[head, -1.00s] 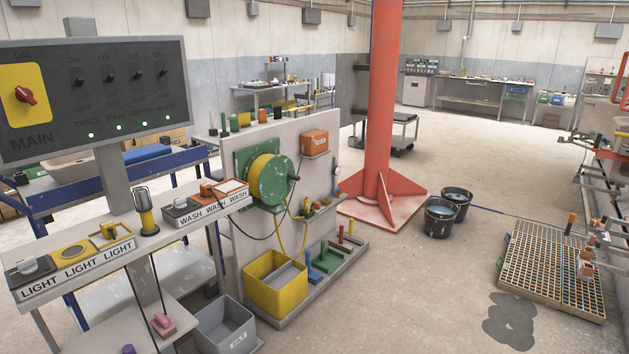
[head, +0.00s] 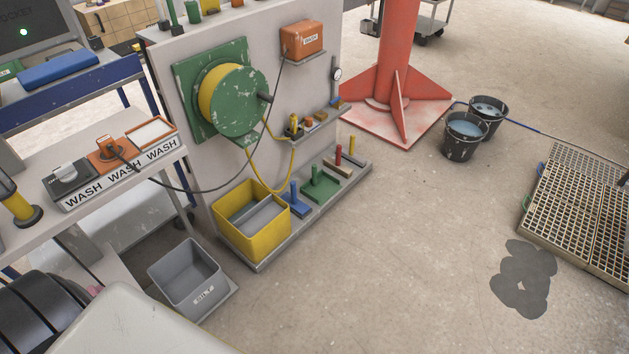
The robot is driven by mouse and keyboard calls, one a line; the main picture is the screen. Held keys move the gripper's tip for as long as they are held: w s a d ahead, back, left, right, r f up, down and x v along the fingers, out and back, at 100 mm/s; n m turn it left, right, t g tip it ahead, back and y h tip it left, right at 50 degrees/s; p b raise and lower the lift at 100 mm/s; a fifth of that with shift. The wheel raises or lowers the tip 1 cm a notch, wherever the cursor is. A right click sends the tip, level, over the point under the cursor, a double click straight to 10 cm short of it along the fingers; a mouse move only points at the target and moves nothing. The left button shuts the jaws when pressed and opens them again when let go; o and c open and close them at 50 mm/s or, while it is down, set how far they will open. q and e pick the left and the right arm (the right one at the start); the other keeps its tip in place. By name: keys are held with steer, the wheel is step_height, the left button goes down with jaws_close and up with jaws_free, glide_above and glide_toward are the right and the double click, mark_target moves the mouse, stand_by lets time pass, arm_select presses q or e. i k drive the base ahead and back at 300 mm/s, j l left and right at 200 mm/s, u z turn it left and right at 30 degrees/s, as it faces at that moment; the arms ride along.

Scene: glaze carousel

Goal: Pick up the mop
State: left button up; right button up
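A long thin pole (head: 575,145), blue near the buckets and greyer further right, runs low from the two black buckets toward the right edge. It may be the mop's handle; I cannot make out a mop head. The front black bucket (head: 463,136) and the back black bucket (head: 487,116) hold bluish liquid and stand beside the red column's base. Neither of my grippers is in view.
A dark wet patch (head: 525,278) lies on the floor left of a floor grating (head: 590,215). A yellow bin (head: 252,222) and a grey bin (head: 185,275) stand at left, by the hose-reel panel. The red column (head: 398,60) stands behind. The middle floor is clear.

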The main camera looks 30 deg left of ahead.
mark_target(300, 208)
steer(key=i+j+u, duration=0.1)
steer(key=i+u, duration=0.25)
steer(key=i, duration=0.2)
steer(key=i+u, duration=0.4)
steer(key=i+l+u, duration=0.35)
steer(key=i, duration=0.25)
steer(key=i+j, duration=0.05)
steer(key=j, duration=0.05)
